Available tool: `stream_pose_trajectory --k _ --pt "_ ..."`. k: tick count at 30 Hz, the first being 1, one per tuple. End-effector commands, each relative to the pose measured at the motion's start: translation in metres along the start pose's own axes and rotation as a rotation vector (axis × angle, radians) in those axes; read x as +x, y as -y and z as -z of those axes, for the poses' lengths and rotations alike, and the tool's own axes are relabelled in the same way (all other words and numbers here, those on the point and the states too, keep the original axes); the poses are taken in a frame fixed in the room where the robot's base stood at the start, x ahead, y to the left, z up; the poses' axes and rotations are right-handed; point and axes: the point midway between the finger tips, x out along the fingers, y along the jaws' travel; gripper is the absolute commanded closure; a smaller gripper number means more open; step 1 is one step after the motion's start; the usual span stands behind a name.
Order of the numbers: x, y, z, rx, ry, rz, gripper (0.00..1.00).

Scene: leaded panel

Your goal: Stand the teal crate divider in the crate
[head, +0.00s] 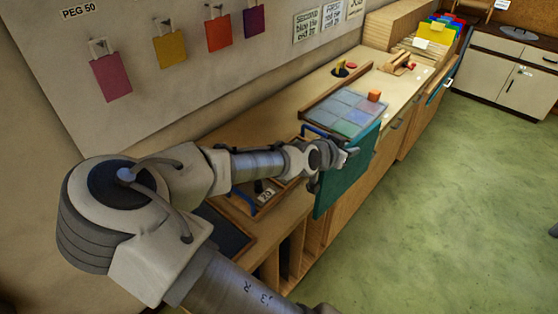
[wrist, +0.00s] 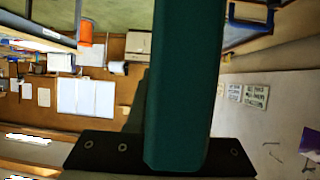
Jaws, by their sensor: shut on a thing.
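The teal crate divider (head: 335,187) is a flat teal sheet, held upright at the front edge of the workbench in the head view. My gripper (head: 347,154) is shut on it near its upper part. In the wrist view the divider (wrist: 185,75) runs from the top edge down to my gripper and hides much of the middle.
A framed panel of pale coloured glass (head: 345,108) lies on the bench just beyond the divider, with an orange block (head: 374,96) on it. Coloured sheets (head: 170,48) hang on the wall at left.

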Motion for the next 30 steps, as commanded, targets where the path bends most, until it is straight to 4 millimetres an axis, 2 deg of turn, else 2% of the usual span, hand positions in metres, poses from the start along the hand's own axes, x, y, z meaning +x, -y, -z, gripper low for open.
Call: stream_pose_trajectory --k 1,3,7,11,14,30 --pt "-0.007 0.001 0.023 0.002 -0.003 0.013 1.0" --pt "-0.009 0.002 0.039 -0.004 -0.009 0.027 1.0" --pt "-0.013 0.003 0.058 -0.012 -0.019 0.046 1.0" --pt "-0.013 0.005 0.065 -0.016 -0.025 0.053 1.0" --pt "-0.015 0.012 0.06 -0.022 -0.028 0.056 1.0" --pt "-0.024 0.075 0.009 -0.023 -0.03 0.056 1.0"
